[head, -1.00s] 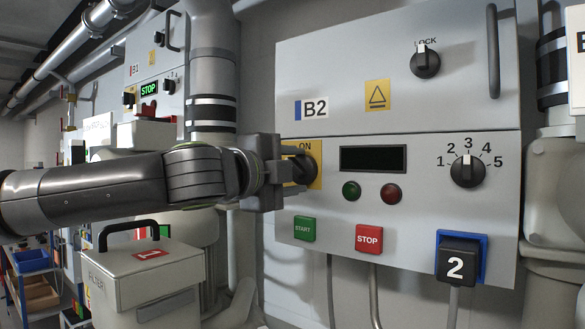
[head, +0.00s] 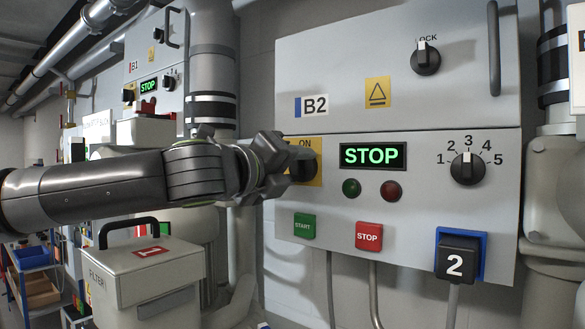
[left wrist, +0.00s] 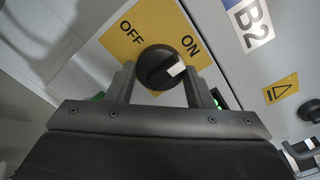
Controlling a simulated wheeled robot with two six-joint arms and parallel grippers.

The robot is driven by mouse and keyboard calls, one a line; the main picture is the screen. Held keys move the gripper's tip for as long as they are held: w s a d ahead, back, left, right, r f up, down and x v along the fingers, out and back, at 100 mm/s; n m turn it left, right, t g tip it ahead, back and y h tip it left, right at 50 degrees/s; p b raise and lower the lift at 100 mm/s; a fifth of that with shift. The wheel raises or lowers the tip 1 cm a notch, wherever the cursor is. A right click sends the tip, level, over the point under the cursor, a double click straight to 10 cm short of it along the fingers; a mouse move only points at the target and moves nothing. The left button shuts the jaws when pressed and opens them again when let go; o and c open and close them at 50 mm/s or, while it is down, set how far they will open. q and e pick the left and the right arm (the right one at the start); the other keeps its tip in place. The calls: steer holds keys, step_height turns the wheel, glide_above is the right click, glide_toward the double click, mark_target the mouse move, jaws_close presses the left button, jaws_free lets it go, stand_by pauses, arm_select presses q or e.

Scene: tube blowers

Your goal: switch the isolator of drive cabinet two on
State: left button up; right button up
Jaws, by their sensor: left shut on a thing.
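The isolator of cabinet B2 is a black rotary knob (head: 305,166) on a yellow plate (head: 304,143) at the left of the cabinet's lower panel. In the left wrist view the knob (left wrist: 158,66) sits between my two fingers, and its white mark points towards the ON label. My left gripper (head: 286,166) is shut on the knob and looks rolled over. It also shows in the left wrist view (left wrist: 160,86). The cabinet display (head: 372,156) is lit with green STOP. My right gripper is not in view.
Below the display are a green START button (head: 304,226) and a red STOP button (head: 369,235). A numbered selector (head: 467,168) and LOCK knob (head: 425,58) are to the right. A filter box (head: 150,268) with a handle stands below my left arm.

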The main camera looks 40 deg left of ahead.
arm_select(q)
steer(key=shift+m, duration=0.4)
steer(key=o, duration=1)
steer(key=shift+c, duration=0.2)
steer(key=shift+s+d+f+b, duration=0.1)
steer(key=shift+s+b, duration=0.65)
steer(key=shift+b, duration=0.05)
steer(key=s+d+b, duration=0.1)
steer(key=s+b, duration=0.6)
steer(key=s, duration=0.9)
steer(key=shift+d, duration=0.35)
steer(key=shift+w, duration=0.1)
